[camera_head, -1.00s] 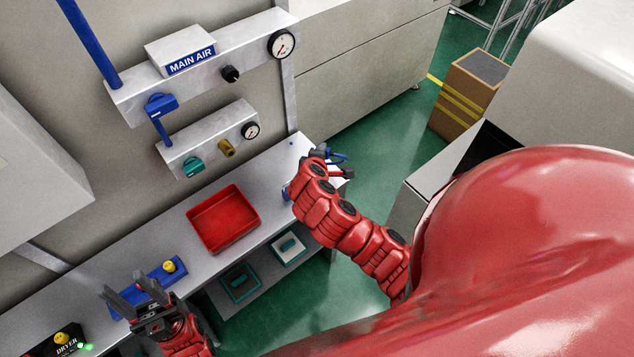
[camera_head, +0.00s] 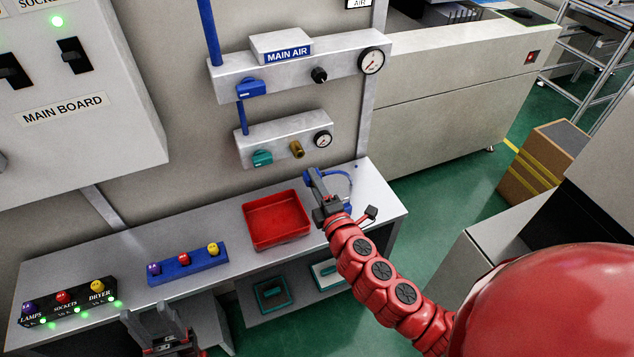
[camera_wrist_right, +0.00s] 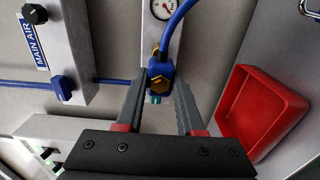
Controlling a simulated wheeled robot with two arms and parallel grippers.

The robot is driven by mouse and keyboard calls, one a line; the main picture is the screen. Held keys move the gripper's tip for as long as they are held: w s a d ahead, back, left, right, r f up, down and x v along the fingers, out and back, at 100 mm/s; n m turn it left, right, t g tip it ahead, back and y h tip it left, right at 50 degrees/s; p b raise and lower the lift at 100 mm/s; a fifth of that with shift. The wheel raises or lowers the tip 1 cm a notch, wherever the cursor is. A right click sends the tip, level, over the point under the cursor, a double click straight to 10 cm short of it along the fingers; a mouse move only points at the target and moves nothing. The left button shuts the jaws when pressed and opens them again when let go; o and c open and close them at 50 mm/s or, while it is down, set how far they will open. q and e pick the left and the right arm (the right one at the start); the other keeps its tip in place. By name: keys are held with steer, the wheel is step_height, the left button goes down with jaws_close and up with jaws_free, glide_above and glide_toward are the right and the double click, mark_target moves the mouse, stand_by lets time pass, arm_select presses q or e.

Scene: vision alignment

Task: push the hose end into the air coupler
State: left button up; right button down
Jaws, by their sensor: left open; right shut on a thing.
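The air coupler (camera_head: 297,149) is a brass fitting on the lower grey manifold, between a teal valve and a gauge. My right gripper (camera_head: 317,180) is shut on the blue hose end (camera_head: 310,175), below and right of the coupler and apart from it in the head view. In the right wrist view the blue hose end (camera_wrist_right: 160,73), with a brass hex nut, sits between the fingers. The hose (camera_wrist_right: 178,22) rises from it. Brass showing just behind it may be the coupler, mostly hidden. My left gripper (camera_head: 152,314) is open and empty at the bottom left.
A red tray (camera_head: 277,242) stands on the bench (camera_head: 225,282) beside my right gripper. A blue block with several knobs (camera_head: 188,264) and a black switch box (camera_head: 67,301) lie further left. The upper MAIN AIR manifold (camera_head: 345,68) and a switch board (camera_head: 80,90) are on the wall.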

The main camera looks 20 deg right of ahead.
mark_target(300, 155)
steer(key=shift+w, duration=0.15)
steer(key=shift+w, duration=2.75)
steer(key=shift+a+b, duration=0.15)
steer(key=shift+b, duration=0.25)
steer(key=shift+w, duration=0.4)
steer(key=shift+c, duration=2.3)
jaws_free()
